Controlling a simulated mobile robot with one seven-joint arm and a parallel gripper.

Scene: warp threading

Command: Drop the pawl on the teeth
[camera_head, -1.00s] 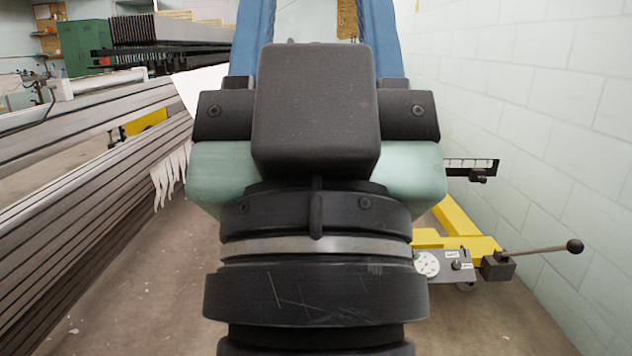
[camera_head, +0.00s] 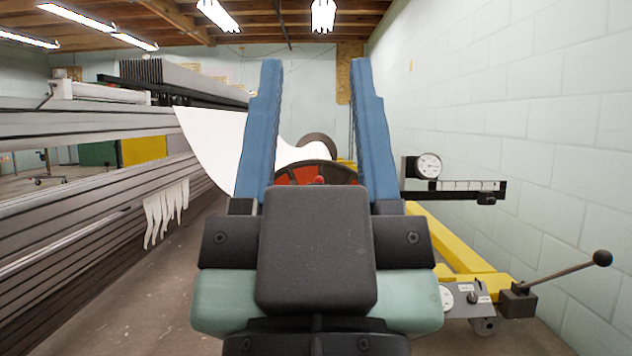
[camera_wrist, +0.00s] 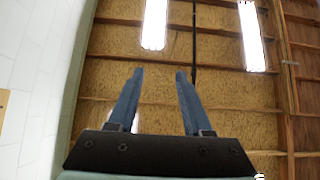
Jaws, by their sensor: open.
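My gripper (camera_head: 315,68) is open and empty in the middle of the head view, its two blue fingers pointing up and apart. In the wrist view my gripper (camera_wrist: 158,74) has only ceiling beyond its fingers. Behind the fingers, low in the gap, a dark wheel with red segments (camera_head: 303,174) shows its upper part; my wrist hides the rest. I cannot make out the pawl or the teeth in either view.
A yellow frame (camera_head: 445,240) stands at the right with a black-knobbed lever (camera_head: 560,275) and a dial gauge (camera_head: 428,166). A white sheet (camera_head: 213,140) hangs left of my gripper, beside long grey beams (camera_head: 80,215). A block wall (camera_head: 560,130) closes the right side.

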